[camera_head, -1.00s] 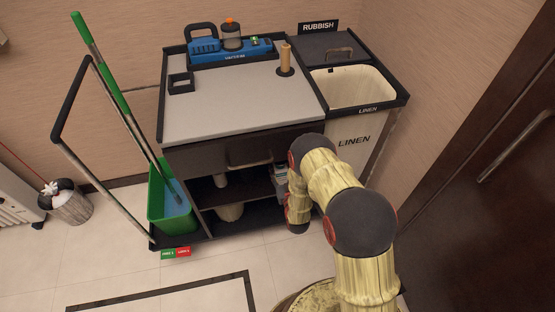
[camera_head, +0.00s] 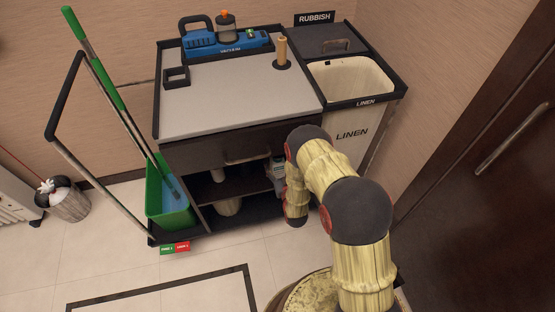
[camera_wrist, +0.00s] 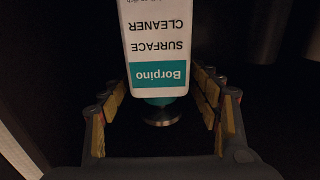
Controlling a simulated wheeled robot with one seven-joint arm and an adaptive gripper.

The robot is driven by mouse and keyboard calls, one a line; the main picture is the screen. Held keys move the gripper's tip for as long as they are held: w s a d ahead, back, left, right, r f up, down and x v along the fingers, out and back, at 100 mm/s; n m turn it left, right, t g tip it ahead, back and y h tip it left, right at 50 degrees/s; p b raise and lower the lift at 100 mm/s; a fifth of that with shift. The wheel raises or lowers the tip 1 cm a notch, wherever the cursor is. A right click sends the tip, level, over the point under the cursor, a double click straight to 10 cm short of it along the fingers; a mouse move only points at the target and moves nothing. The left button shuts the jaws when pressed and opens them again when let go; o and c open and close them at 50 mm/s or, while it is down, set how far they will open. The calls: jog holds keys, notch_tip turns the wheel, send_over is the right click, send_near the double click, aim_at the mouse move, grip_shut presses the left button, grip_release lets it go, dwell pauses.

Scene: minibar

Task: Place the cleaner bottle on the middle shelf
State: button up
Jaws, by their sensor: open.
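The cleaner bottle (camera_wrist: 160,45) is white with a teal band reading Borpino and "SURFACE CLEANER", upside down in the wrist view. It stands between the two yellow-padded fingers of my gripper (camera_wrist: 160,88), which is open around it. Gaps show beside the bottle, and I cannot tell whether either pad touches it. In the head view my gripper (camera_head: 275,172) reaches into the front of the cart near the right end of the middle shelf (camera_head: 245,187). The bottle is not clear there, and what it rests on is hidden.
The cart's grey top (camera_head: 235,95) and drawer front overhang the shelves. A green mop bucket (camera_head: 168,200) is at left, a linen bin (camera_head: 350,135) at right. Floor in front is clear.

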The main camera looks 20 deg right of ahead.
jog(key=shift+s+r, duration=0.1)
jog(key=s+p, duration=0.3)
jog(key=s, duration=0.9)
jog(key=shift+w, duration=0.1)
